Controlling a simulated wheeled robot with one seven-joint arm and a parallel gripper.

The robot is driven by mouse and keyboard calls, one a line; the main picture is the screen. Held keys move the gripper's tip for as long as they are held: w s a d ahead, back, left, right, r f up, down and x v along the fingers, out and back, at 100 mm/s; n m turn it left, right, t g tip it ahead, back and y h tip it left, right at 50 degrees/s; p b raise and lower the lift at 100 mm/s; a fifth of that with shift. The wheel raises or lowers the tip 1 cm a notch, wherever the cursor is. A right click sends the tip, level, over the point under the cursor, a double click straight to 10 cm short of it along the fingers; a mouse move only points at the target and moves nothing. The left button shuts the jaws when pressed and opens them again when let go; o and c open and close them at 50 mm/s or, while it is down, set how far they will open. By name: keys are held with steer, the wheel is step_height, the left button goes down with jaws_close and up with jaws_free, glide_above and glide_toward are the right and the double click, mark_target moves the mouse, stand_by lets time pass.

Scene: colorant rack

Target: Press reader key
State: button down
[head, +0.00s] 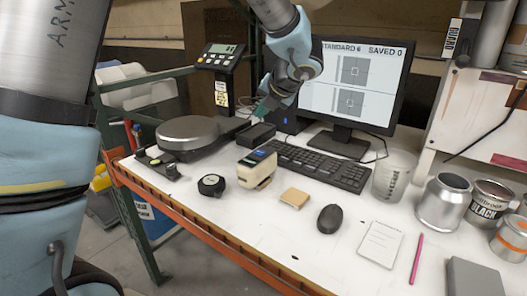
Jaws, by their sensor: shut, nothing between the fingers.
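A beige handheld reader (255,172) with a small blue-lit screen on top stands on the white bench, left of the middle. I cannot make out its key at this size. My gripper (259,112) hangs from the arm above and behind the reader, near a small black box (257,135). Its teal fingertips are small in the picture and look shut and empty, apart from the reader. The monitor (357,86) behind shows "STANDARD 6" and "SAVED 0" over two grid pictures.
A scale (188,134) with a round plate stands at left, a tape measure (211,185) before it. A keyboard (318,166), tan block (295,198) and black mouse (329,218) lie right of the reader. A clear beaker (393,175) and several cans crowd the right.

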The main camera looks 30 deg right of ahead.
steer(key=shift+f, duration=0.15)
steer(key=b, duration=0.7)
glide_above(261, 154)
step_height(261, 154, down, 7)
steer(key=shift+f, duration=0.2)
steer(key=shift+f+b, duration=0.4)
steer(key=shift+f, duration=0.2)
stand_by(1.2)
steer(key=shift+f, duration=0.4)
steer(key=shift+f, duration=0.4)
stand_by(0.5)
steer(key=shift+r, duration=0.1)
steer(key=shift+r+p, duration=0.7)
steer(key=shift+r, duration=0.15)
